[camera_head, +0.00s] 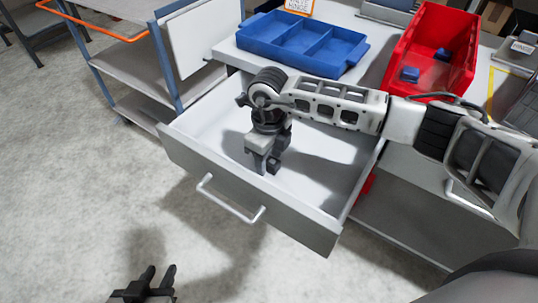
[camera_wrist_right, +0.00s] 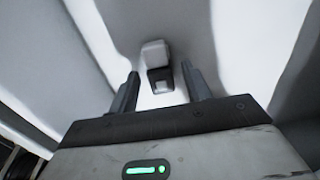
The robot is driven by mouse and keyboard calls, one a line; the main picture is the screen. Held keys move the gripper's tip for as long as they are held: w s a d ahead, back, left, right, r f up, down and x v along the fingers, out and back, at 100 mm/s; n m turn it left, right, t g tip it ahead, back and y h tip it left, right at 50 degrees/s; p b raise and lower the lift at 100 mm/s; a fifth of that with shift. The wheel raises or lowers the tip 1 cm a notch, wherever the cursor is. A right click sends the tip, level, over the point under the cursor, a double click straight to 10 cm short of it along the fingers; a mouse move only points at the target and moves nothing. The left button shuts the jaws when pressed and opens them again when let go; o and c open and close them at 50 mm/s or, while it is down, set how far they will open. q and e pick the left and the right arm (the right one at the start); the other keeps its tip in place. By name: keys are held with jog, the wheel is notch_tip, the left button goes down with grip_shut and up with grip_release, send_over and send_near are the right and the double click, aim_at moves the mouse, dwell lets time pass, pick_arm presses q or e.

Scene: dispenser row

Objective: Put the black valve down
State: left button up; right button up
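The black valve (camera_head: 272,167) appears as a small dark, blocky piece at the fingertips of my right gripper (camera_head: 266,162), inside the open drawer (camera_head: 322,186). In the right wrist view the valve (camera_wrist_right: 160,78) has light-lit faces and lies between the two fingers of my right gripper (camera_wrist_right: 160,88). There is a visible gap on each side, so the fingers are open around it. It seems to rest on the drawer floor. My left gripper (camera_head: 158,276) is at the bottom left, over the floor, with its fingers apart and empty.
A blue divided tray (camera_head: 345,66) and a red bin (camera_head: 398,80) holding blue pieces stand on the worktop behind the drawer. A blue-framed cart (camera_head: 140,75) stands at the left. The drawer's walls surround my right gripper; its right part is clear.

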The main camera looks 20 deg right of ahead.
aim_at(269, 160)
notch_tip(269, 160, up, 12)
jog(key=shift+r+b, duration=0.2)
jog(key=shift+b, duration=0.15)
jog(key=shift+f, duration=0.1)
dwell(0.6)
